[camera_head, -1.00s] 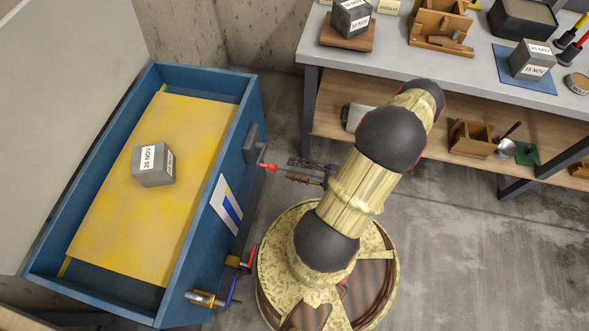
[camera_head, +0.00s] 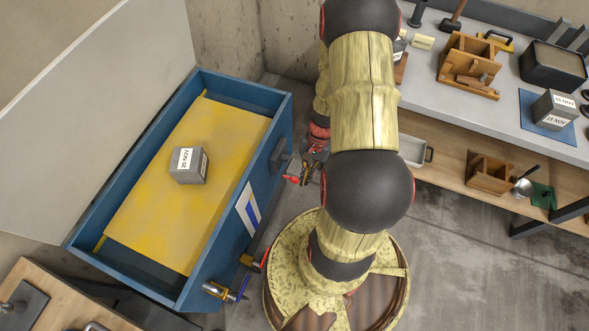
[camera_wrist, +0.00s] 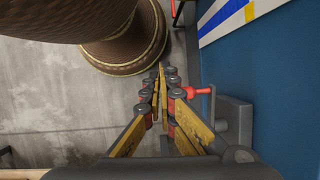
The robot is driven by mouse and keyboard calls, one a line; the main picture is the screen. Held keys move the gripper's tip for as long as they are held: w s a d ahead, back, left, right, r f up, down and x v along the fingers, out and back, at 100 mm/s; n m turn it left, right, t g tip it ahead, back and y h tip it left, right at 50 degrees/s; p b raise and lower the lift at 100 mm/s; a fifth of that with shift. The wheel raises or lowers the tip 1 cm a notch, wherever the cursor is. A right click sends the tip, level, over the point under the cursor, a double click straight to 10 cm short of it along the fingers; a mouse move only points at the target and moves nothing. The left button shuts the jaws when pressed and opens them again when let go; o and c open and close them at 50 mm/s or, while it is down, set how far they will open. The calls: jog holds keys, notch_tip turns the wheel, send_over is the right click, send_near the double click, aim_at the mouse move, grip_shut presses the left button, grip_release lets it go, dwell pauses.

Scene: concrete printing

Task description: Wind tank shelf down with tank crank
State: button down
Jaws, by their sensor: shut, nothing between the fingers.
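The blue tank (camera_head: 190,278) stands at the left in the head view, its lid raised. Inside it the yellow tank shelf (camera_head: 155,225) carries a grey cube labelled 20 NOV (camera_head: 188,166). The tank crank has a grey housing (camera_head: 279,156) on the tank's right wall and a red handle (camera_head: 291,179). In the wrist view the red handle (camera_wrist: 198,91) sticks out just right of my fingers. My gripper (camera_wrist: 161,76) is shut and empty, beside the handle; whether it touches the handle I cannot tell. My gripper also shows in the head view (camera_head: 305,172), partly hidden by my arm.
Red and blue valve handles (camera_head: 242,288) stick out low on the tank's right wall. A workbench (camera_head: 432,75) with moulds and a cube stands at the upper right. A wooden table (camera_head: 60,290) is at the lower left. Concrete floor is open at the lower right.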

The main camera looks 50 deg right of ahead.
aim_at(293, 181)
jog(key=w+d+r+t+h+p, duration=0.1)
jog(key=w+d+r+h+p, duration=0.15)
jog(key=w+r, duration=0.35)
jog(key=shift+h, duration=0.45)
jog(key=f+b, duration=0.2)
jog(key=f, duration=0.2)
jog(key=a+f+b, duration=0.1)
jog(key=f+b, duration=0.1)
jog(key=f, duration=0.3)
jog(key=f+b, duration=0.2)
jog(key=f, duration=0.2)
jog(key=shift+w+a+f, duration=0.25)
jog(key=shift+f, duration=0.05)
jog(key=shift+s+a+f+n+p, duration=0.25)
jog(key=shift+a+f+p, duration=0.35)
jog(key=shift+p, duration=0.4)
